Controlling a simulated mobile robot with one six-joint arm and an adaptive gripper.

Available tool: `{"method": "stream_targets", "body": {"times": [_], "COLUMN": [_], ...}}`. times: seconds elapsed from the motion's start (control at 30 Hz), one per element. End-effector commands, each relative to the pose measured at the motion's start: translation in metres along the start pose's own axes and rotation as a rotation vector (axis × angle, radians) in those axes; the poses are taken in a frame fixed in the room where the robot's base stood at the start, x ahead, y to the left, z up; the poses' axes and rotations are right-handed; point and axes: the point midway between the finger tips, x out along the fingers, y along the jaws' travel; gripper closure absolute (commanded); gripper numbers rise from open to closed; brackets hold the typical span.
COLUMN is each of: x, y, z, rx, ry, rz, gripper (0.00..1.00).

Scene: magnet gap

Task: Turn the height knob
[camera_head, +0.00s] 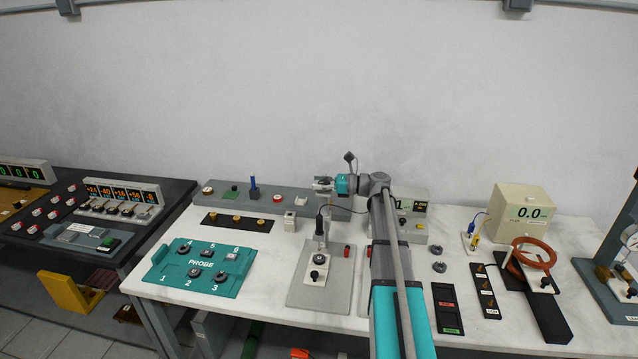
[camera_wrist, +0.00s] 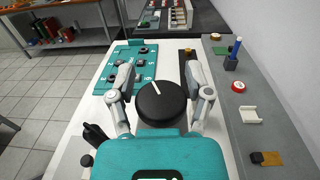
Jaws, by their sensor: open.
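A round black knob (camera_wrist: 161,103) with a white pointer line lies between the two fingers of my gripper (camera_wrist: 161,76) in the wrist view. The fingers are spread, one on each side of it, with gaps showing. No label on the knob is readable. In the head view my gripper (camera_head: 321,184) reaches leftward above the rear of the white table. The knob between the fingers cannot be made out there. Below the gripper stands a grey probe stand (camera_head: 300,292) with a post, a cable and a small dark knob (camera_head: 318,260) on a pale block.
A teal PROBE board (camera_head: 177,268) with several numbered sockets lies at the left. A grey rear strip carries a red button (camera_head: 208,190) and a blue rod (camera_head: 253,184). A beige meter (camera_head: 522,212) reading 0.0 and an orange coil (camera_head: 533,251) stand right.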

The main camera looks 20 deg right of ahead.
Motion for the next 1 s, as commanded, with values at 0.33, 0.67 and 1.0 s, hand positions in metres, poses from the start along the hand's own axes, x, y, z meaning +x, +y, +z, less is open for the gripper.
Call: {"method": "stream_targets", "body": {"times": [0.33,0.67,1.0], "x": [0.0005,0.0007,0.0011], "y": [0.0005,0.0013,0.0018], "z": [0.0,-0.0002,-0.0003], "rx": [0.0,0.0,0.0], "ry": [0.0,0.0,0.001], "rz": [0.001,-0.021,-0.163], "gripper": [0.91,0.95,0.95]}}
